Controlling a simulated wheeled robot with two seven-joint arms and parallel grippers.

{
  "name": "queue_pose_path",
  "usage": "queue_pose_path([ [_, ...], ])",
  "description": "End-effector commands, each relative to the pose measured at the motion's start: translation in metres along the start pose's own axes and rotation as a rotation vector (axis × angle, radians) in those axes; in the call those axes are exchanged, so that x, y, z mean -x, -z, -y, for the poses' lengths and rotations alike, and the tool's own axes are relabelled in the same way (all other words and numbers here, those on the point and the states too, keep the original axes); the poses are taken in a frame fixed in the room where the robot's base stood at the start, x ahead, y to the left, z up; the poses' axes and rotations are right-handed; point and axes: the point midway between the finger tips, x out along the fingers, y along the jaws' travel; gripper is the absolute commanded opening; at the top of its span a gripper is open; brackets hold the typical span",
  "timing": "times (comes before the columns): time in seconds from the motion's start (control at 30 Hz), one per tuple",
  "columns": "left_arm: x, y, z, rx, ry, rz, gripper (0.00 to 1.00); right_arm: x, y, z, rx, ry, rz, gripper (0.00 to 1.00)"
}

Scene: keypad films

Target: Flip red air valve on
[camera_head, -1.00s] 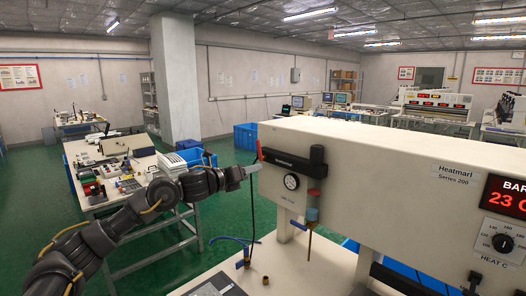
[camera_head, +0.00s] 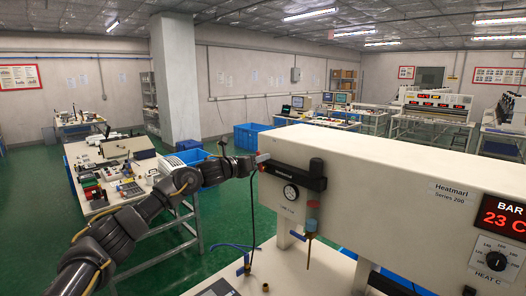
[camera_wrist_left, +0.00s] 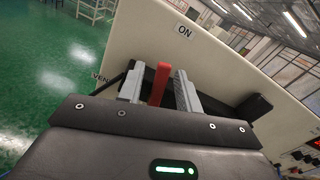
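The red valve lever (camera_wrist_left: 160,84) stands on the left end of the cream Heatmarl machine (camera_head: 400,175). In the left wrist view it is between the two grey fingers of my left gripper (camera_wrist_left: 161,88). The fingers are apart, one on each side of the lever, and a narrow gap shows on its left; contact on the right is hard to tell. An ON label (camera_wrist_left: 184,32) is on the panel beyond the lever, and a partly hidden VENT label (camera_wrist_left: 101,77) is at the left. In the head view my left gripper (camera_head: 260,159) is at the machine's end and mostly hides the lever. My right gripper is not in view.
A black bar (camera_head: 293,170) and a pressure gauge (camera_head: 290,191) are on the machine just right of my left gripper. A black hose (camera_head: 252,215) hangs below it. A cluttered workbench (camera_head: 120,190) stands behind my left arm.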

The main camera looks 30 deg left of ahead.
Motion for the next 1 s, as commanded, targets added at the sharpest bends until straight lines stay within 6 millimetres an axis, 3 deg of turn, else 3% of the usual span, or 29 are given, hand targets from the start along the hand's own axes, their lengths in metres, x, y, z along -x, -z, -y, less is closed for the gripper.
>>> queue_pose_path([
  [0.2, -0.018, -0.002, 0.000, 0.000, -0.001, 0.001, 0.35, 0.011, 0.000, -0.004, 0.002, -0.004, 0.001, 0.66],
  [0.5, -0.020, 0.000, 0.000, -0.001, 0.000, 0.001, 0.35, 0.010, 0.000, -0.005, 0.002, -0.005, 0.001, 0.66],
  [0.77, -0.020, 0.000, 0.000, -0.001, 0.000, 0.001, 0.02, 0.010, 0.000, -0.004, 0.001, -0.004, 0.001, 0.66],
  [1.0, -0.020, 0.004, 0.000, -0.029, 0.000, 0.001, 0.00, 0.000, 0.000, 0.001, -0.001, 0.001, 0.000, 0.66],
])
